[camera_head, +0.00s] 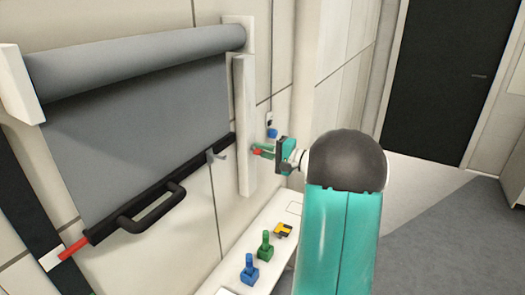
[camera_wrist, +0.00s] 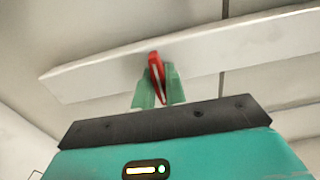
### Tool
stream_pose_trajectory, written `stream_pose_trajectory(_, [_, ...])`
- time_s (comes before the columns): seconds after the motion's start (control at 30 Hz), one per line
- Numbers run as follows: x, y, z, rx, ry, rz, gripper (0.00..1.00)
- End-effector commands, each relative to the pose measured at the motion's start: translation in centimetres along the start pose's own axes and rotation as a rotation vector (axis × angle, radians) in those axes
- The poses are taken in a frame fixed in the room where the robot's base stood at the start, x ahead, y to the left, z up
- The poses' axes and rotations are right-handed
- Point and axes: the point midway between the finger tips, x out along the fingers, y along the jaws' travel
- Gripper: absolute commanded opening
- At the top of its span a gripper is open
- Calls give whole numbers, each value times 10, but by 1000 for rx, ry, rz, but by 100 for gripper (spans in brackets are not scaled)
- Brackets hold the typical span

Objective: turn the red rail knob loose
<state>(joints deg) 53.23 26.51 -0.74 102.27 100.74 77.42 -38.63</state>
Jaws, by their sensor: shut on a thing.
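The red rail knob (camera_wrist: 156,66) sits on the white rail (camera_wrist: 100,70) in the wrist view. It has a pale line along its face. My gripper (camera_wrist: 158,88) is shut on the knob, one green finger on each side. In the head view, the red knob (camera_head: 257,152) shows small at the fingertips of my gripper (camera_head: 262,151), beside the upright white rail (camera_head: 244,120). The lower part of the knob is partly hidden between the fingers.
A grey roller screen (camera_head: 140,130) with a black handle (camera_head: 152,208) hangs left of the rail. A white shelf (camera_head: 235,265) below holds a blue piece (camera_head: 249,270), a green piece (camera_head: 265,246) and a yellow-black piece (camera_head: 283,230). Open floor (camera_head: 430,240) lies right.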

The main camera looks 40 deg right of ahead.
Motion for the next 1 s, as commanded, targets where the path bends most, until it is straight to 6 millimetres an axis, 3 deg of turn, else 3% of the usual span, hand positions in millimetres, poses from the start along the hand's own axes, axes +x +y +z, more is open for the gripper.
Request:
stream_pose_trajectory(0.57, [0, 0, 0, -39, 1, 1, 0])
stream_pose_trajectory(0.6, [0, 0, 0, -39, 1, 1, 17])
stream_pose_trajectory(0.7, [0, 0, 0, -38, 1, 1, 35])
stream_pose_trajectory(1.0, [-1, 0, 0, -38, 1, 0, 35])
